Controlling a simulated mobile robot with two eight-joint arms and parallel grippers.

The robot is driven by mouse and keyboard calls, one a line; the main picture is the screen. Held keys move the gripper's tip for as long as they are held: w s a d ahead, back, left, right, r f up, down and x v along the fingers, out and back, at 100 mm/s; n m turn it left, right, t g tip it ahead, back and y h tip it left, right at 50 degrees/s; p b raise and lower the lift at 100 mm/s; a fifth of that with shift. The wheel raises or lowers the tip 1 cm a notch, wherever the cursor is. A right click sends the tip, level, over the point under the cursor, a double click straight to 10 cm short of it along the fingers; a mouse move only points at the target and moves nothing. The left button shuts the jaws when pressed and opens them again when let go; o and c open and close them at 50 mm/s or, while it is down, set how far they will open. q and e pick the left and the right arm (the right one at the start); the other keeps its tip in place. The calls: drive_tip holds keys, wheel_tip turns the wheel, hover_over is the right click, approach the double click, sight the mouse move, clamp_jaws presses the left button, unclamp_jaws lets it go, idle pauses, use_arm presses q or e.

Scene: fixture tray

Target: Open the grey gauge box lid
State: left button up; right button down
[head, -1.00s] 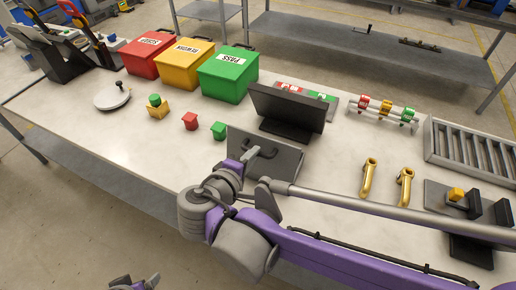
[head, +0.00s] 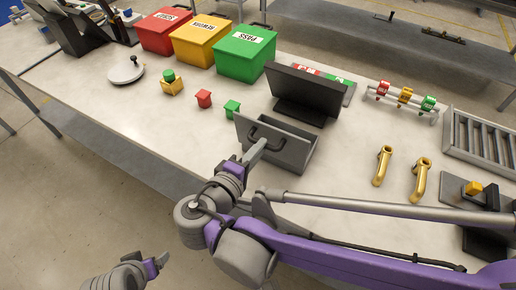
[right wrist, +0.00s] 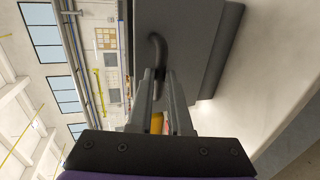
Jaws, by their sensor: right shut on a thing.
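The grey gauge box (head: 306,158) stands on the bench in front of a black stand. Its grey lid (head: 246,128) carries a dark curved handle (head: 268,131) and appears tilted; its exact angle is hard to tell. My right gripper (head: 258,147) is shut on the handle. In the right wrist view the fingertips (right wrist: 160,76) close around the lower end of the handle (right wrist: 157,50), against the lid's face (right wrist: 185,35). My left gripper (head: 157,265) is low in the head view, off the bench's front edge, and far from the box; its jaw opening is unclear.
A black angled stand (head: 303,92) is close behind the box. A green block (head: 232,107) and a red block (head: 204,98) lie to its left. Two yellow handles (head: 383,166) stand to its right. Red, yellow and green (head: 246,58) bins line the back.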

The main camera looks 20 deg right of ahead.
drive_tip(key=c, duration=1.3)
unclamp_jaws()
drive_tip(key=shift+d+f, duration=0.1)
drive_tip(key=shift+f, duration=0.05)
drive_tip(key=o, duration=0.5)
drive_tip(key=shift+w+d, duration=0.1)
drive_tip(key=shift+c, duration=0.2)
drive_tip(key=v, duration=1.1)
